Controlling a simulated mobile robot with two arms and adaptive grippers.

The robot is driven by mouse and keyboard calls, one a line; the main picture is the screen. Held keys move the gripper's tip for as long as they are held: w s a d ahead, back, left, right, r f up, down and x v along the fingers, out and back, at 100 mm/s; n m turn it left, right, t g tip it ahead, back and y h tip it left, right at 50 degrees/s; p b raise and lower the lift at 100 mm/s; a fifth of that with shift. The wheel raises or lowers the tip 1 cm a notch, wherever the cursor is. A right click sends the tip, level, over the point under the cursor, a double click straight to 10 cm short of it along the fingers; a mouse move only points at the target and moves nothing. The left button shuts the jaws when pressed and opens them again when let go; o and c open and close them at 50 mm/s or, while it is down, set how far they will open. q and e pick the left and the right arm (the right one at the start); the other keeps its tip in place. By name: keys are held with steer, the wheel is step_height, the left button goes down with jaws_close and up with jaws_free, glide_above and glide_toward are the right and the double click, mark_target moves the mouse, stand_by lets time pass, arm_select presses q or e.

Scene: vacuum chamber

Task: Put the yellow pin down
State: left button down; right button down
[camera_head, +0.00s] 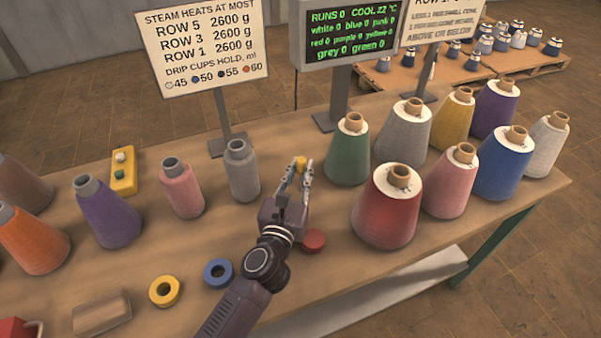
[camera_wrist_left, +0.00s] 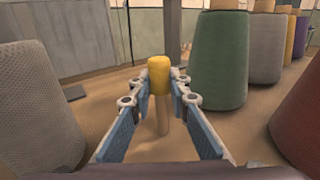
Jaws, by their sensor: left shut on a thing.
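The yellow pin (camera_wrist_left: 158,76) has a yellow head on a thin tan shaft. In the left wrist view it stands upright between the fingers of my left gripper (camera_wrist_left: 160,98), which is shut on it. In the head view the pin's yellow top (camera_head: 301,162) shows between the fingertips of the left gripper (camera_head: 301,175), over the table between the grey cone and the green cone. I cannot tell whether the shaft's lower end touches the table. My right gripper is not in view.
A grey cone (camera_head: 242,172) stands left of the gripper and a green cone (camera_head: 347,152) right of it. A red cone (camera_head: 387,212) and a red disc (camera_head: 313,240) are nearby. A blue ring (camera_head: 218,281) and a yellow ring (camera_head: 165,297) lie near the front. Sign stands rise behind.

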arm_select(q)
steer(key=shift+f, duration=0.15)
steer(key=c, duration=1.8)
jaws_free()
steer(key=shift+r, duration=0.25)
steer(key=v, duration=1.2)
steer(key=shift+b, duration=0.35)
